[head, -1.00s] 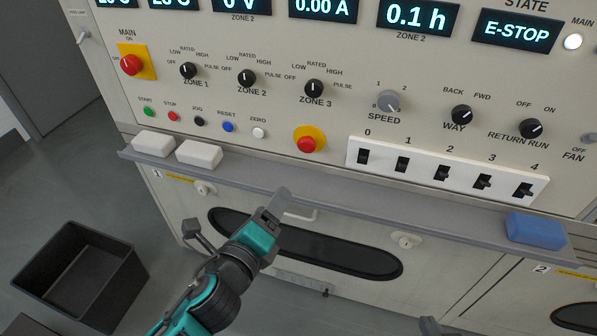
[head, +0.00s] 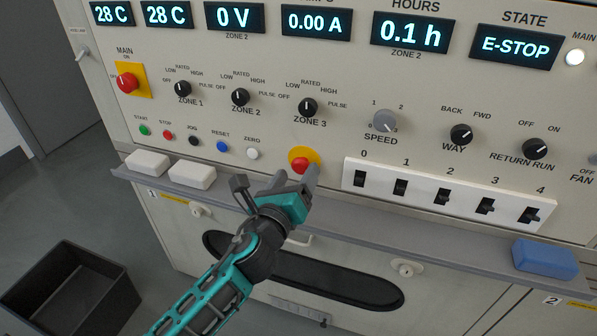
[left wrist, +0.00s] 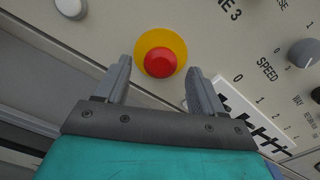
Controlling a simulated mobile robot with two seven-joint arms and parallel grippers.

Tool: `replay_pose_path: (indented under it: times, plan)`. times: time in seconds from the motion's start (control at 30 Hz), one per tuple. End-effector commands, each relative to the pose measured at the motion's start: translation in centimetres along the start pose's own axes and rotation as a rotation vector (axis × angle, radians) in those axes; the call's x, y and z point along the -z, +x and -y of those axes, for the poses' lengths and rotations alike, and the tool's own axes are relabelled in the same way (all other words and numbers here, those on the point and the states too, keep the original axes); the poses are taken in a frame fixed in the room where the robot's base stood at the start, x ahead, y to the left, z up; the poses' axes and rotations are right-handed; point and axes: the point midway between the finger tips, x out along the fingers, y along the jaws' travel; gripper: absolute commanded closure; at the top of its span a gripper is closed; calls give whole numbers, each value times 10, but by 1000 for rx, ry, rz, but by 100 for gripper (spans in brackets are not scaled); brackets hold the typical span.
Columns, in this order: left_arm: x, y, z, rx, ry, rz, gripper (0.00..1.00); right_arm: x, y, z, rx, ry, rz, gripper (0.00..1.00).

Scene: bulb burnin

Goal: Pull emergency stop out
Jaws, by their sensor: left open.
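The emergency stop is a red mushroom button (head: 300,165) on a round yellow plate (head: 304,153), low on the panel under the ZONE 3 knob. In the left wrist view the red button (left wrist: 160,64) lies ahead of and between my left gripper's fingertips. My left gripper (head: 297,178) is open and empty, its fingers pointing at the panel just below the button. In the left wrist view the open fingers (left wrist: 160,75) stand either side of the yellow plate, with no visible contact. The STATE display (head: 515,46) reads E-STOP. My right gripper is not in view.
A grey ledge (head: 380,214) runs below the panel, with white blocks (head: 192,176) at left and a blue block (head: 545,256) at right. A white switch strip (head: 450,193) is right of the button. A black bin (head: 75,290) stands on the floor.

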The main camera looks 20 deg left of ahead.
Motion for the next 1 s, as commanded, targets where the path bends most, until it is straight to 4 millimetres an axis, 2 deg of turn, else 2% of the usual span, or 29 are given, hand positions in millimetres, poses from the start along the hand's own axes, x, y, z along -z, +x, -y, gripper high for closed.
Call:
replay_pose_path:
  times: [0.2, 0.53, 1.0]
  plan:
    - [0, 20, 0, 1, -2, 0, 32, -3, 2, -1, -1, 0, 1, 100]
    - [0, 22, 0, 0, -2, -1, 32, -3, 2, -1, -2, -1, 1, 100]
    - [0, 22, 0, 0, -2, -1, 76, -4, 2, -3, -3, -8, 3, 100]
